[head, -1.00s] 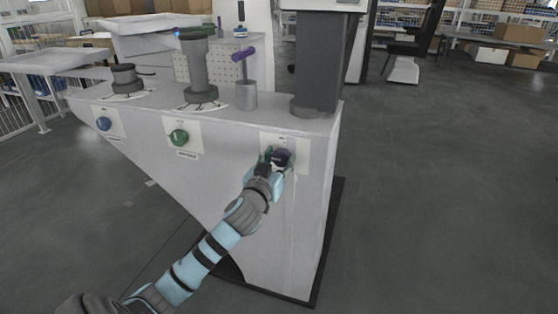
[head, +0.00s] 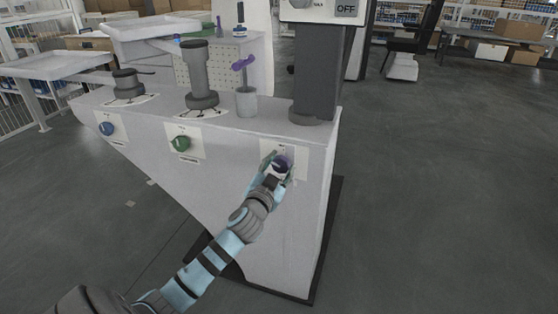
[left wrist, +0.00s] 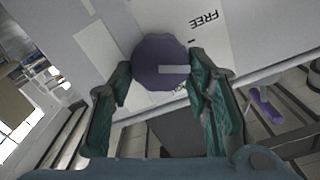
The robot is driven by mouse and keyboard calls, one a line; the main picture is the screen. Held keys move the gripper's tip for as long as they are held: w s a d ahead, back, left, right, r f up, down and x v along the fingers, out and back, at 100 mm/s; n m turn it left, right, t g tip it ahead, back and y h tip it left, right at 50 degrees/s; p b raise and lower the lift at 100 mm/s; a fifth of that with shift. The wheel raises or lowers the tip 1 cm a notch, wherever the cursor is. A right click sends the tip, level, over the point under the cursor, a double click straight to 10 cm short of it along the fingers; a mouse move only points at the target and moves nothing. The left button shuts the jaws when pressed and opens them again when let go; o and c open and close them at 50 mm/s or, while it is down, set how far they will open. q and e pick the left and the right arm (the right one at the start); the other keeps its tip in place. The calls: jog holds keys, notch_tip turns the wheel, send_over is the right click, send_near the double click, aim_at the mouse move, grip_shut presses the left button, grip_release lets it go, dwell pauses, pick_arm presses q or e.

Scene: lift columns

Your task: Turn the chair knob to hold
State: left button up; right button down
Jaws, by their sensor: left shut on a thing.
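A round purple knob (head: 284,162) sits on a pale label plate (head: 298,150) at the right end of the grey cabinet front. My left gripper (head: 272,170) reaches it from below and covers part of it in the head view. In the left wrist view the purple knob (left wrist: 160,60) lies between the two green fingers of my left gripper (left wrist: 160,80), which is shut on it. A pale pointer bar on the knob's face points right in that view. The word FREE shows on the plate beside it; no other position label is readable. My right gripper is not in view.
A green knob (head: 181,143) and a blue knob (head: 107,129) sit on plates further left. On the cabinet top stand dark columns (head: 200,75), a grey cup (head: 246,102) with a purple handle, and a thick post (head: 320,75). Open floor (head: 440,190) lies to the right.

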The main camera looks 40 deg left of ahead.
pick_arm(q)
jog(key=m+p, duration=0.2)
jog(key=m, duration=0.2)
jog(key=shift+d+p, duration=0.15)
jog(key=shift+p, duration=0.15)
jog(key=shift+m, duration=0.8)
jog(key=m+p, duration=0.1)
jog(key=m, duration=0.2)
jog(key=shift+f+p, duration=0.15)
jog(key=shift+p, duration=0.25)
jog(key=shift+d+f+m+p, duration=0.15)
jog(key=shift+m+p, duration=0.35)
jog(key=shift+m, duration=1.6)
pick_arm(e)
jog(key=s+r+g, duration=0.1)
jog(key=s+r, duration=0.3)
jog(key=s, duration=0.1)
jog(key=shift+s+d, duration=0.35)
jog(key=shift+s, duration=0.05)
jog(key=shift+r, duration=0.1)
pick_arm(q)
jog(key=o, duration=1.1)
jog(key=shift+w, duration=0.1)
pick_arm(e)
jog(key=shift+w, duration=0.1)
